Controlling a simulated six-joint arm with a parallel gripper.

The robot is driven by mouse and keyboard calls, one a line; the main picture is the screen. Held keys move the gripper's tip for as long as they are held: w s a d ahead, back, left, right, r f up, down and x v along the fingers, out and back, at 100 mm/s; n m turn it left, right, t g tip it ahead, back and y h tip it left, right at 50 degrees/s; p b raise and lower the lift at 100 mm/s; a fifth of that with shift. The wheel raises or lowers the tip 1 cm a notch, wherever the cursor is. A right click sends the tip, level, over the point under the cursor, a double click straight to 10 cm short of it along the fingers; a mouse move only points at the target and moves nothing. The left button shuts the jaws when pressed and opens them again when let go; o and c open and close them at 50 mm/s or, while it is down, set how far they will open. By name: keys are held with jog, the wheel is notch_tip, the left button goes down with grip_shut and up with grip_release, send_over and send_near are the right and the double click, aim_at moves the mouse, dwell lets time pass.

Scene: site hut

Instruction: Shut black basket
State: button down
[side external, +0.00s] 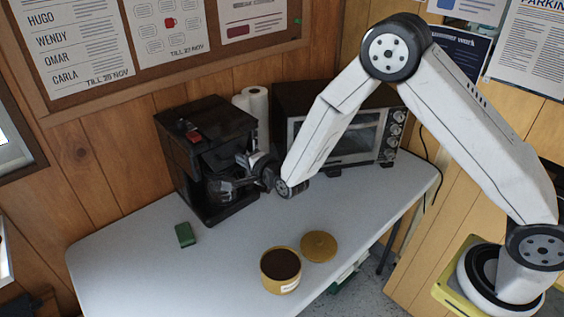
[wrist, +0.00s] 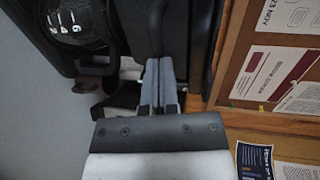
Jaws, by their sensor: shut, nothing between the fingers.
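The black coffee machine (side external: 192,135) stands at the back left of the table, with a red switch on top. Its glass carafe (side external: 219,190) sits in the lower front. The black basket is hard to tell from the dark machine body; I cannot tell how far it is open. My gripper (side external: 242,160) is at the machine's front right, above and beside the carafe. In the wrist view my gripper (wrist: 158,68) has its fingers together, empty, pointing at the dark machine front. The carafe (wrist: 75,22) is at the upper left there. I cannot tell whether the fingertips touch the machine.
A toaster oven (side external: 350,138) and a paper towel roll (side external: 254,105) stand behind and right of my gripper. An open tin of brown contents (side external: 281,270), its lid (side external: 319,246) and a small green object (side external: 185,235) lie nearer the front. The table's left front is clear.

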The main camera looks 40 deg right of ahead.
jog(key=v, duration=1.3)
jog(key=shift+s, duration=0.2)
jog(key=s+d+n+g, duration=0.5)
jog(key=s+n+g, duration=0.1)
jog(key=s+n, duration=0.2)
jog(key=s+d+n+g, duration=0.5)
jog(key=s+n+g, duration=0.1)
jog(key=n, duration=0.3)
jog(key=shift+s+n+g, duration=0.4)
jog(key=shift+s, duration=0.45)
